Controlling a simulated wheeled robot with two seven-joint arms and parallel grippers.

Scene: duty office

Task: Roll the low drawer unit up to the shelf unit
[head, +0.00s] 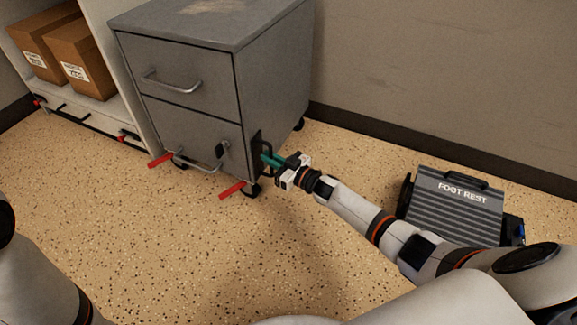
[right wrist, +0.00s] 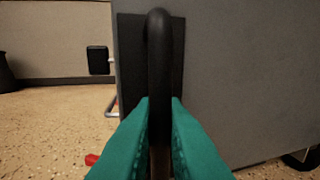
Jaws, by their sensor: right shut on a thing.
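The low drawer unit (head: 190,75) is a grey metal cabinet on castors with two drawers, bar handles and red castor levers. It stands close beside the white shelf unit (head: 125,75) at the left; whether they touch I cannot tell. My right gripper (head: 270,159) is at the lower right side of the drawer unit, its teal fingers shut on a black side handle (right wrist: 159,60). In the right wrist view the fingers (right wrist: 159,135) lie on both sides of this upright handle, against the grey side panel (right wrist: 240,70). My left gripper is out of view.
Two cardboard boxes (head: 85,65) stand in the shelf unit. A foot rest (head: 455,205) lies on the floor at the right. A wall (head: 420,75) runs behind the drawer unit. The speckled floor (head: 190,245) in front is clear.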

